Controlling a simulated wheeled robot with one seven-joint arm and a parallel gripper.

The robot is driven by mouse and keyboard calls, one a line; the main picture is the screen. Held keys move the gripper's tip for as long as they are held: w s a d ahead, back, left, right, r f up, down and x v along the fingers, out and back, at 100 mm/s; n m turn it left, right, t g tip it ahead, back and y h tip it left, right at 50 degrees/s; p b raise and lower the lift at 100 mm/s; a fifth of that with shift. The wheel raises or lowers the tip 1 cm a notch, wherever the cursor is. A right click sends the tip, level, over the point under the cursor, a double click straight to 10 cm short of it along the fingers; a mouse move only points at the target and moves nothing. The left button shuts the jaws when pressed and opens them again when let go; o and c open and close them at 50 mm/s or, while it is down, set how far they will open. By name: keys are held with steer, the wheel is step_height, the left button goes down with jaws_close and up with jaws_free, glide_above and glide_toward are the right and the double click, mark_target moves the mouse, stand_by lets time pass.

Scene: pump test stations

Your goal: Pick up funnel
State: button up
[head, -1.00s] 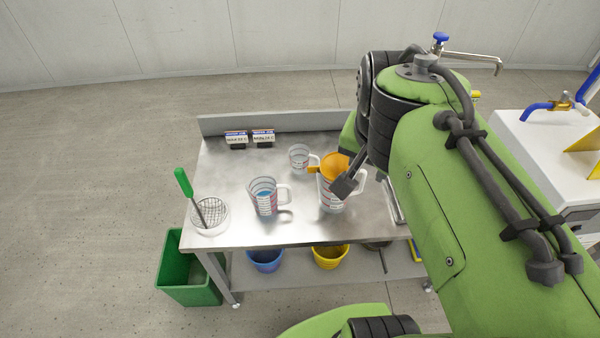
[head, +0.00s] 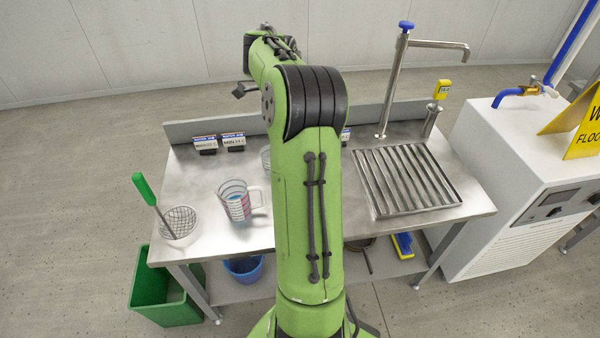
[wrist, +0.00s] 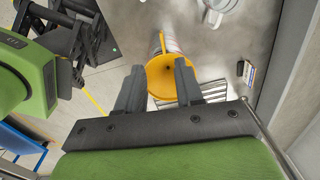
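The orange funnel (wrist: 166,76) shows in the wrist view with its wide mouth toward the camera, and it appears to sit in a marked clear jug (wrist: 171,46). My gripper (wrist: 160,72) is open. Its two dark fingers are apart, and the funnel lies beyond the fingertips, partly covered by the right finger. I cannot tell the exact distance between them, and I see no grip on it.
A partly hidden jug (head: 266,158) is behind. A tall tap (head: 394,80) rises beside the drain grate (head: 410,181).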

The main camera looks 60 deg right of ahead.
steer(key=f+b, duration=0.1)
steer(key=f, duration=0.3)
steer(key=f+b, duration=0.1)
steer(key=f, duration=0.2)
steer(key=f+b, duration=0.1)
steer(key=f, duration=0.3)
steer(key=shift+w+d+f, duration=0.15)
steer(key=shift+d+f, duration=0.2)
steer(key=shift+d, duration=0.05)
steer(key=shift+r, duration=0.1)
jaws_close()
